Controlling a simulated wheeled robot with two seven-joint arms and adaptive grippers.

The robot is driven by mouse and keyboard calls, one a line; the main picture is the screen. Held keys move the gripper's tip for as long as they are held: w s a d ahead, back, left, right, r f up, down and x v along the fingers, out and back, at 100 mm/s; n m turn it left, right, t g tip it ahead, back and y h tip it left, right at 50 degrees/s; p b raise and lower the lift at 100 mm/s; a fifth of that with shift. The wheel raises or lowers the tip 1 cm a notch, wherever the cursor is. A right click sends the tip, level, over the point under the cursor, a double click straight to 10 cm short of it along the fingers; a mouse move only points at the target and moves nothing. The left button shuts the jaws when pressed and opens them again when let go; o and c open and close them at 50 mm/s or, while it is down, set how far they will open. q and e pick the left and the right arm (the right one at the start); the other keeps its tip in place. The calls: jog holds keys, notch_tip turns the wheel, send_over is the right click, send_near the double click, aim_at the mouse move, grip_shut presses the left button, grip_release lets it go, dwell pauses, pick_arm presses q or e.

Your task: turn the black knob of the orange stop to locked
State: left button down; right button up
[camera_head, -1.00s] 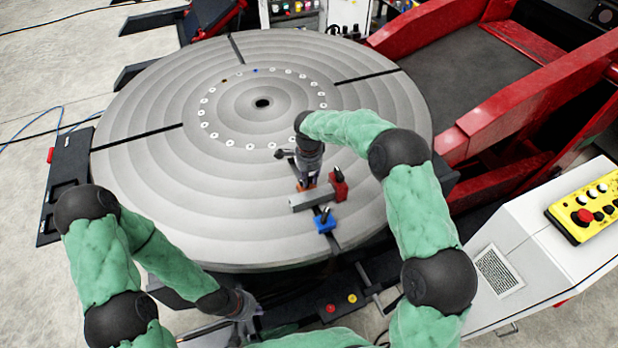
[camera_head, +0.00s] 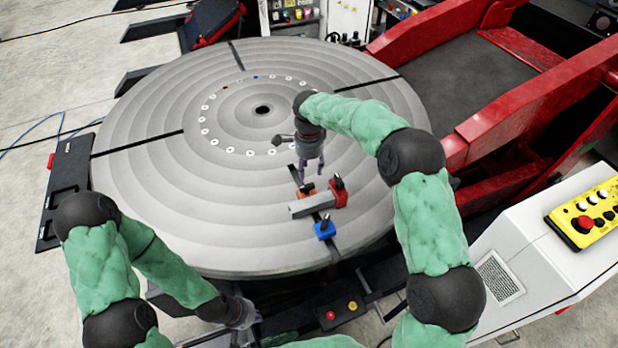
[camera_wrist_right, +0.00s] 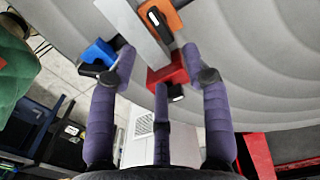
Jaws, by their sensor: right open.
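The orange stop (camera_head: 306,188) sits on the round grey table at the far side of a grey bar (camera_head: 311,206). In the right wrist view the orange stop (camera_wrist_right: 178,16) shows at the top, with its black knob (camera_wrist_right: 156,17) on it. My right gripper (camera_head: 311,174) is open and empty above the orange stop, apart from it. Its spread fingers also show in the wrist view (camera_wrist_right: 158,52). My left gripper (camera_head: 243,312) hangs low at the table's front edge; its fingers are too small to read.
A red stop (camera_head: 339,192) stands at the bar's right end, and a blue stop (camera_head: 325,228) at its near side. The round table (camera_head: 150,200) is otherwise mostly clear. A red frame (camera_head: 500,125) and a white cabinet with a yellow control box (camera_head: 590,212) stand at the right.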

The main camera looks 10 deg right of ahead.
jog(key=shift+r, duration=1.8)
